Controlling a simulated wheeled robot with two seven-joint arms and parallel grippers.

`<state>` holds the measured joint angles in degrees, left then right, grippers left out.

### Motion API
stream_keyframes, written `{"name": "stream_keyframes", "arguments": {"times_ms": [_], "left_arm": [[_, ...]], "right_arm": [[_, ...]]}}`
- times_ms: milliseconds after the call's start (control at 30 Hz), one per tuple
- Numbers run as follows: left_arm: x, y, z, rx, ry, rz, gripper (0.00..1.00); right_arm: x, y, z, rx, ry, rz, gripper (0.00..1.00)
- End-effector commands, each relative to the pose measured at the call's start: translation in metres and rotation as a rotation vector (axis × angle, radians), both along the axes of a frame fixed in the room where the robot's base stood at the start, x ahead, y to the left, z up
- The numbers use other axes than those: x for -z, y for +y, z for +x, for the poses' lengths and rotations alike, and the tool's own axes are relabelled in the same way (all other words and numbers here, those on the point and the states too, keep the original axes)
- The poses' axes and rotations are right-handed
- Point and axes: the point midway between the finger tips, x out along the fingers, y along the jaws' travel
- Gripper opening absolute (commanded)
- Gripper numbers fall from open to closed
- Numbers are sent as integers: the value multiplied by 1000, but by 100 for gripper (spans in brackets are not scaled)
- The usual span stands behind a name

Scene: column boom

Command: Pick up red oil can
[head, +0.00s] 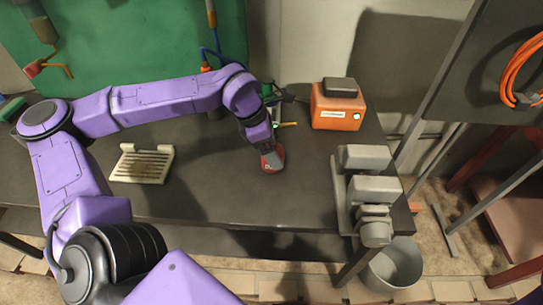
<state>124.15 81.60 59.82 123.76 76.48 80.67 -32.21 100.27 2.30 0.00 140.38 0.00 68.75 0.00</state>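The red oil can (272,161) stands on the dark workbench, a little right of the middle of the head view. A thin spout or rod shows close behind it. My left arm reaches in from the left, and its gripper (264,146) points down at the can from above. The gripper's dark body covers part of the can. The fingers are too small and dark to tell whether they are open or closed on it. My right gripper is not in view.
An orange box (338,112) with a dark top stands behind the can to the right. A grey vise-like machine (370,187) sits at the bench's right end, with a metal bucket (395,268) below. A cream slotted tray (143,164) lies left. The bench (225,190) front is clear.

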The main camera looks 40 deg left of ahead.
Motion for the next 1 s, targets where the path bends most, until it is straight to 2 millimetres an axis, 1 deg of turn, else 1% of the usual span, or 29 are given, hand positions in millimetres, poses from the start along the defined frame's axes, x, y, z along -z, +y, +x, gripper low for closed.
{"name": "stream_keyframes", "arguments": {"times_ms": [33, 67, 100, 167, 200, 233, 433, 533, 633, 733, 767, 967, 1000], "left_arm": [[0, 0, 0, 0, 0, 0, 81], [0, 0, 0, 1, 0, 0, 72], [0, 0, 0, 1, 0, 0, 58], [0, 0, 0, 1, 0, 0, 39], [0, 0, 0, 1, 0, 0, 26], [0, 0, 0, 1, 0, 0, 23], [-1, 0, 0, 1, -2, 0, 23], [-5, 0, 1, 0, -3, 0, 23], [-16, 0, 2, 0, -5, 1, 23], [-36, 0, 0, 0, -7, 0, 23], [-41, -3, -6, 1, -8, -1, 23], [-94, -16, -51, 2, -12, 1, 23], [-96, -21, -64, 5, -9, 0, 23]], "right_arm": [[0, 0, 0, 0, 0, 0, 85], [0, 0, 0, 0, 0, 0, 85], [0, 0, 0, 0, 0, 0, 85], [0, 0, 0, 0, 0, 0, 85], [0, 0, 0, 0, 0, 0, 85], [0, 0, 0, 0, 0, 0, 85], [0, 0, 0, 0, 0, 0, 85], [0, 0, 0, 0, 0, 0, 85], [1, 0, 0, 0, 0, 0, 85], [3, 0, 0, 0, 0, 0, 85], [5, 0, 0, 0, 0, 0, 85], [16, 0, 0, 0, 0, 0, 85], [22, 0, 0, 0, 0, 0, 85]]}}
